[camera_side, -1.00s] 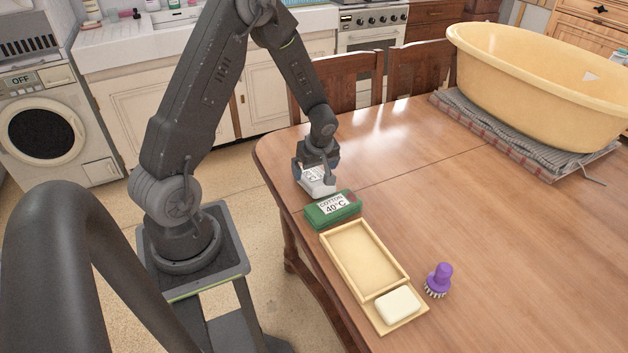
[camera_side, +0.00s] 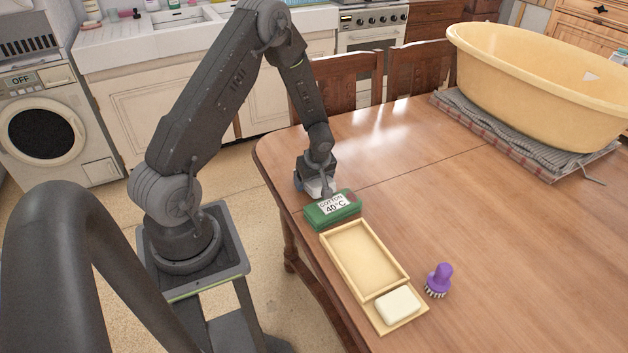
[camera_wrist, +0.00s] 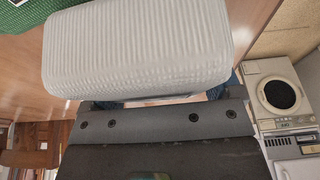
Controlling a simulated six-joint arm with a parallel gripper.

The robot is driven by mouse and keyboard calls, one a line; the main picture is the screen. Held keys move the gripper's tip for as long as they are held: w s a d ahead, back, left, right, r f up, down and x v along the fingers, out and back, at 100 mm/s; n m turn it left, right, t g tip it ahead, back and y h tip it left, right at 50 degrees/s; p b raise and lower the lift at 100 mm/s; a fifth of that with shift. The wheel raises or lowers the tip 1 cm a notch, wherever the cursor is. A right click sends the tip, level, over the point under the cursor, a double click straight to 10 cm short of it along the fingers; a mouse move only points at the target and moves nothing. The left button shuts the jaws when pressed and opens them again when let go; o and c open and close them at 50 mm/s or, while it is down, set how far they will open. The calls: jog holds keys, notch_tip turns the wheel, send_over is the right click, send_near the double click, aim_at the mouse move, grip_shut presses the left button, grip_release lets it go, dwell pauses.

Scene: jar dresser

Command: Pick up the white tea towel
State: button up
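The white tea towel (camera_side: 316,188) is a small folded bundle at the near left corner of the table, mostly hidden by my gripper in the side view. In the wrist view the towel (camera_wrist: 137,48) is large, pale and ribbed, right in front of the gripper. My gripper (camera_side: 314,184) is down at the towel, pointing at the tabletop. In the wrist view its dark fingers show only in part, far apart at the towel's lower left and right edges. I cannot tell whether they press on it.
A green folded cloth (camera_side: 322,213) with a "COTTON 40°C" label lies close beside the towel. A yellow tub (camera_side: 540,90) stands on folded cloths. The table's middle is clear.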

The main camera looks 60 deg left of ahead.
jog(key=c, duration=0.7)
jog(key=shift+r, duration=0.1)
